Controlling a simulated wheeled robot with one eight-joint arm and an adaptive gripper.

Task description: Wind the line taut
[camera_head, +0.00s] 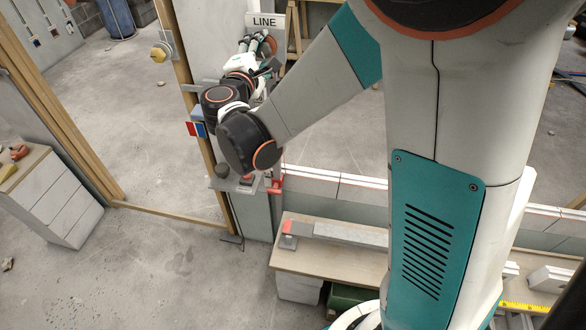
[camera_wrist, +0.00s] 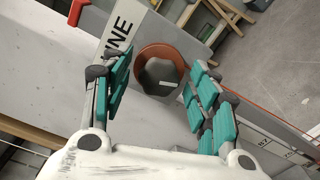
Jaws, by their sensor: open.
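The reel (camera_wrist: 147,51) has an orange-brown rim and a grey recessed centre with a small pale bar. It sits on a grey panel beside a white "LINE" sign (camera_wrist: 122,24); the sign also shows in the head view (camera_head: 265,22). My gripper (camera_wrist: 161,74) is open, its teal-padded fingers on either side of the reel in the wrist view. I cannot tell whether the pads touch it. In the head view my gripper (camera_head: 257,43) is at the panel, with the reel (camera_head: 270,46) partly hidden. A thin red line (camera_wrist: 262,108) runs off to the lower right in the wrist view.
A wooden bench (camera_head: 335,262) with a grey bar stands below the block wall. A white drawer cabinet (camera_head: 58,205) stands at the left. A red-and-blue plate (camera_head: 195,129) is by the wooden post. The concrete floor (camera_head: 150,270) at lower left is largely clear.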

